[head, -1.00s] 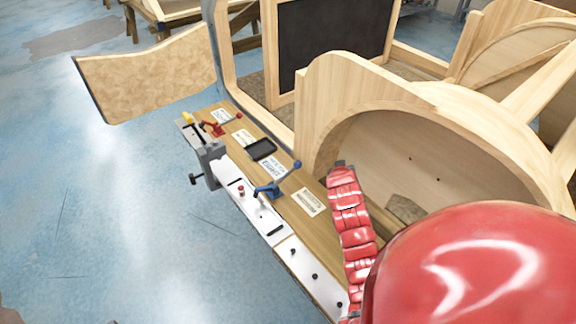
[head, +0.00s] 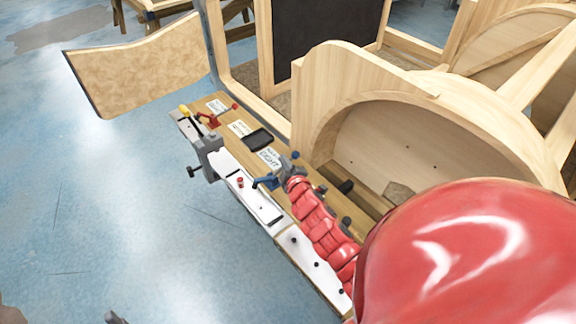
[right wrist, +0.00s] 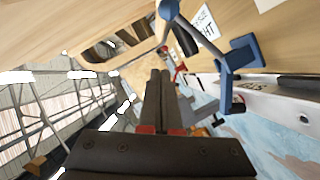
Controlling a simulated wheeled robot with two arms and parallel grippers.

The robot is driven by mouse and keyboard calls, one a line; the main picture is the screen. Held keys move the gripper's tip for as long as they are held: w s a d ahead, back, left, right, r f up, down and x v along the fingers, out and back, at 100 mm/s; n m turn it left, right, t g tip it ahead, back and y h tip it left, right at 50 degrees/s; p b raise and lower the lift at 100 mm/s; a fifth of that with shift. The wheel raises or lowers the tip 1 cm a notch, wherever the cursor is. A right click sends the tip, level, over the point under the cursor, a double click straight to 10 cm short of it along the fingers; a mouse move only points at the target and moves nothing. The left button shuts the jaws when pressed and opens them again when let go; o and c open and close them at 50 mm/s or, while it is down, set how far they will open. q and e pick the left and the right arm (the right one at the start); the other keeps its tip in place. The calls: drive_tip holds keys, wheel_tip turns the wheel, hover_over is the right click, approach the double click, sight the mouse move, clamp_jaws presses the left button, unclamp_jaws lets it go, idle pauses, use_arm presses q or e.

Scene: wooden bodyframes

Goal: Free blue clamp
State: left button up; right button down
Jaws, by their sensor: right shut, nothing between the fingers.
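The blue clamp (head: 266,183) is mounted on the edge of the wooden bench top. Its blue ball-ended handle (head: 295,155) stands just beyond my right gripper (head: 286,165). My right gripper comes in from the lower right, right beside the clamp, and partly hides it. In the right wrist view the gripper's dark fingers (right wrist: 160,72) are together with nothing between them. The blue clamp (right wrist: 238,60) is to their right there, with its ball (right wrist: 168,9) above them; the fingers look apart from it. A small grey tip at the head view's bottom edge may be my left gripper (head: 115,318).
A red clamp (head: 215,119) and a yellow-handled clamp (head: 195,116) are at the bench's far end. A black device (head: 258,138) and paper labels lie between. A curved wooden bodyframe (head: 330,90) stands close on the right. Open floor (head: 120,210) is on the left.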

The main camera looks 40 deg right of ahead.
drive_tip(key=shift+w+d+f+p, duration=0.4)
drive_tip(key=shift+w+d+f, duration=0.1)
drive_tip(key=shift+d, duration=0.2)
drive_tip(key=shift+w+d+f+p, duration=0.45)
drive_tip(key=shift+d+f, duration=0.05)
drive_tip(key=shift+d, duration=0.25)
drive_tip(key=shift+w+d+f+p, duration=0.4)
drive_tip(key=shift+w+d+f, duration=0.1)
drive_tip(key=shift+d, duration=0.2)
